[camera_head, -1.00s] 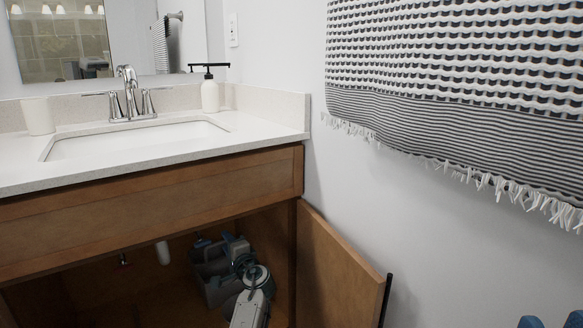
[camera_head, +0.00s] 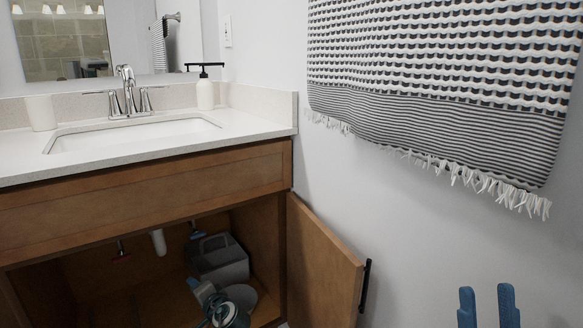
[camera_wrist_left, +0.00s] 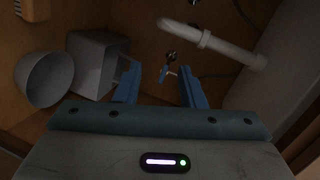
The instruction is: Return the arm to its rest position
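My left arm reaches into the open cabinet under the sink, at the bottom of the head view. In the left wrist view, my left gripper (camera_wrist_left: 160,92) has its two blue fingers well apart with nothing between them; a small blue-handled valve (camera_wrist_left: 166,74) shows in the background beyond them. My right gripper (camera_head: 487,305) stands in the lower right corner of the head view, in front of the wall. Its two blue fingers point up, apart and empty.
The cabinet door (camera_head: 322,262) stands open at right. Inside are a grey caddy (camera_head: 225,262), a grey round container (camera_wrist_left: 45,82) and a white drainpipe (camera_wrist_left: 222,44). The countertop (camera_head: 250,125) overhangs the opening. A striped towel (camera_head: 435,130) hangs above right.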

